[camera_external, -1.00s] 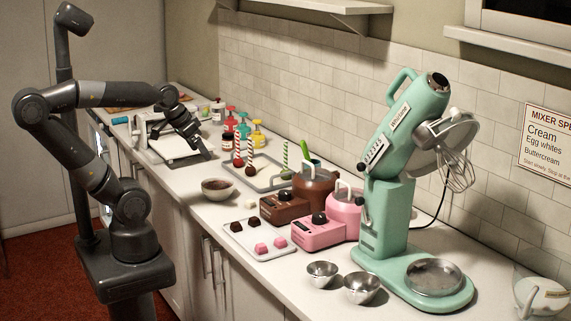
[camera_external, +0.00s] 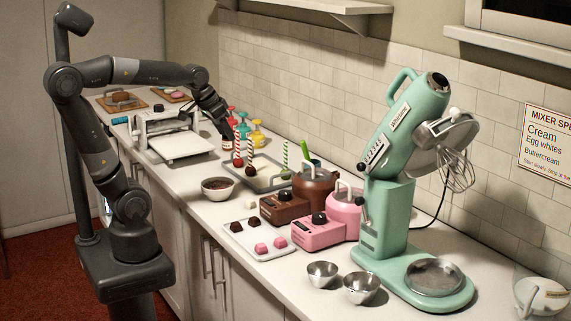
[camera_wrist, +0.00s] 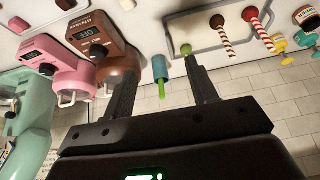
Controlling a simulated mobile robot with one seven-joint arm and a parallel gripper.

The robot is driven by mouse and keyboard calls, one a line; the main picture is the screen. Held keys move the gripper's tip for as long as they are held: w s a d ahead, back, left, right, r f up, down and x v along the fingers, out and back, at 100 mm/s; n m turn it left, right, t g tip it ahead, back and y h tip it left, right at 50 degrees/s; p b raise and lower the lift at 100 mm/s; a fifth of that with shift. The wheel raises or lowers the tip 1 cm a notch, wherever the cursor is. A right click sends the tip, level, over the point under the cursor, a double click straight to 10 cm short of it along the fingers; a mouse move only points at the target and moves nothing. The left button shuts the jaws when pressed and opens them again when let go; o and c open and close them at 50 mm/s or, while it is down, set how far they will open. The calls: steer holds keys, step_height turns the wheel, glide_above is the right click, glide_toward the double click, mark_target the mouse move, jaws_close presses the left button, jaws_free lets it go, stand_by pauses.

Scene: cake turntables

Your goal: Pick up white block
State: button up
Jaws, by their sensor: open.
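A small white block (camera_external: 251,205) lies on the counter between the bowl and the brown melter in the external view. A small white piece (camera_wrist: 128,5), probably this block, shows at the top edge of the wrist view. My gripper (camera_external: 228,130) is raised above the back of the counter near the bottles, well apart from the block. In the wrist view its two fingers (camera_wrist: 152,68) are spread with nothing held between them. A blue-green tool with a green tip and a round green ball appear beyond the fingers.
A brown melter (camera_external: 285,210) and a pink melter (camera_external: 318,234) stand right of the block. A bowl (camera_external: 217,189) stands to its left. A tray with striped sticks (camera_external: 262,186) lies behind. The mint mixer (camera_external: 385,215) stands at right.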

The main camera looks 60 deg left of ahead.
steer(key=w+a+f, duration=0.2)
steer(key=w+a, duration=0.1)
steer(key=w, duration=1.1)
steer(key=w+a+f, duration=0.2)
steer(key=w+f, duration=0.1)
steer(key=w, duration=1)
steer(key=shift+g, duration=0.4)
steer(key=w+a+f, duration=0.1)
steer(key=w+f, duration=0.3)
steer(key=f, duration=0.1)
steer(key=w+a+f, duration=0.1)
steer(key=w+f, duration=0.4)
steer(key=f, duration=0.1)
steer(key=w+a+f, duration=0.1)
steer(key=w+f, duration=0.4)
steer(key=f, duration=0.1)
steer(key=shift+a+f, duration=0.15)
steer(key=shift+c, duration=0.3)
steer(key=c, duration=1)
